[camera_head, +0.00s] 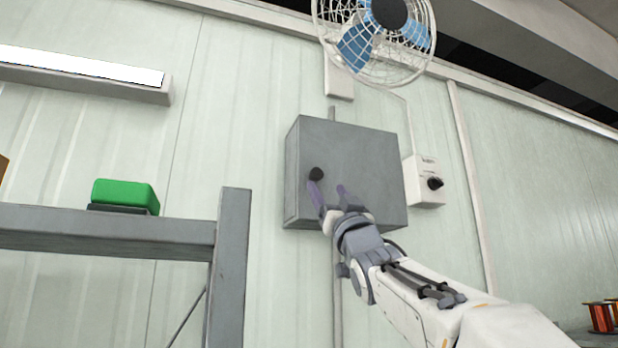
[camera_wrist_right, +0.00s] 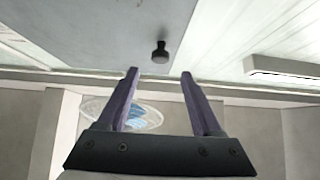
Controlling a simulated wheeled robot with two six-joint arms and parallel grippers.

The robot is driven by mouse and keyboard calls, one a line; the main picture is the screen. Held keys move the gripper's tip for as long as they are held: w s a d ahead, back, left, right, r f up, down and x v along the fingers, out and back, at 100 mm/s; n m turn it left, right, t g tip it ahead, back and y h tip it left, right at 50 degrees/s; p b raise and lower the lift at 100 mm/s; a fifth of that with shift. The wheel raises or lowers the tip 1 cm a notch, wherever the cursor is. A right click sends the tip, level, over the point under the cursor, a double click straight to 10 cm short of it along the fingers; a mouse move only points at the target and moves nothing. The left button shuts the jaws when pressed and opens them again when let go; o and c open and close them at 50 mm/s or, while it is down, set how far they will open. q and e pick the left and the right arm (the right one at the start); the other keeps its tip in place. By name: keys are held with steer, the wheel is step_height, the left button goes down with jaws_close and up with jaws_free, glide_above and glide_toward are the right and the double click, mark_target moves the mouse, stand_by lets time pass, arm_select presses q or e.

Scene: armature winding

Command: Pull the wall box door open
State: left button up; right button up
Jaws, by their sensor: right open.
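The grey wall box (camera_head: 365,170) is mounted on the pale panelled wall, and its door looks shut. A dark round knob (camera_head: 316,173) sits near the left edge of the door. My right gripper (camera_head: 327,188) is in front of the box, just below and right of the knob in the head view, with its two purple fingers apart and empty. In the right wrist view, the knob (camera_wrist_right: 160,52) stands out beyond the tips of the open fingers (camera_wrist_right: 158,74), roughly centred between them and apart from them. My left gripper is not in view.
A wall fan (camera_head: 372,40) hangs above the box. A white switch unit with a black dial (camera_head: 425,182) is right of it. A grey shelf frame (camera_head: 232,260) with a green case (camera_head: 125,195) stands at left. A light fixture (camera_head: 80,72) is at upper left.

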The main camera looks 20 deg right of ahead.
mark_target(318, 174)
steer(key=p+x, duration=0.4)
steer(key=x, duration=0.2)
steer(key=shift+r, duration=0.2)
steer(key=shift+w+r+p, duration=0.35)
steer(key=shift+w+p, duration=0.15)
steer(key=shift+w, duration=0.05)
jaws_close()
stand_by(0.8)
